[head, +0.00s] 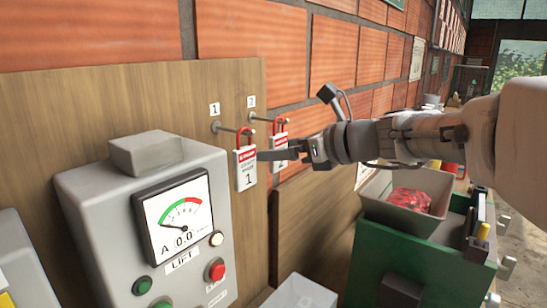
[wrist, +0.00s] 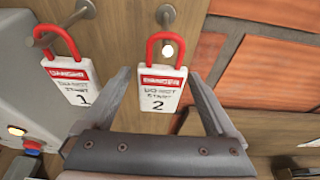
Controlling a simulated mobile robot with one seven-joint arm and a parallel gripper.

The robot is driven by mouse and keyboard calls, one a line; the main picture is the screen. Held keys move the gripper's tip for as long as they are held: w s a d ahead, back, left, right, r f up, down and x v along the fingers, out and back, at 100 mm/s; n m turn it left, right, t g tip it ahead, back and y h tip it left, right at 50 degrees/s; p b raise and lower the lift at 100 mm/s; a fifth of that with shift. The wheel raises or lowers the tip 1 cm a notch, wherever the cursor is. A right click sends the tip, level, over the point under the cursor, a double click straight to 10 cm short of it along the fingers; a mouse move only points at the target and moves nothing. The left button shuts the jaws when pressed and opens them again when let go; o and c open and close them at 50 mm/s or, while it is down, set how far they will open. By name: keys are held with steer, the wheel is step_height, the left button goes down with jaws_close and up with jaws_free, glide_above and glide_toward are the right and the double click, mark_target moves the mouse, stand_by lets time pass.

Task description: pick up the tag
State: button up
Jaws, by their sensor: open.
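Two white danger tags with red headers and red shackles hang from pegs on a wooden board. Tag 1 (head: 245,170) hangs on the left peg, and it also shows in the wrist view (wrist: 77,86). Tag 2 (head: 281,150) hangs on the right peg and is partly hidden behind my gripper in the head view. My gripper (head: 262,155) reaches in from the right. In the wrist view, the open fingers (wrist: 161,78) stand on either side of tag 2 (wrist: 162,92), with gaps to it. Nothing is held.
A grey control box (head: 150,215) with a dial and buttons stands left of the tags. The brick wall (head: 335,50) is behind the board. At the right, a tray (head: 380,205) with red contents sits above a green machine (head: 400,255).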

steer(key=x, duration=0.2)
steer(key=shift+w+a+f, duration=0.15)
steer(key=c, duration=1.4)
steer(key=shift+c, duration=0.2)
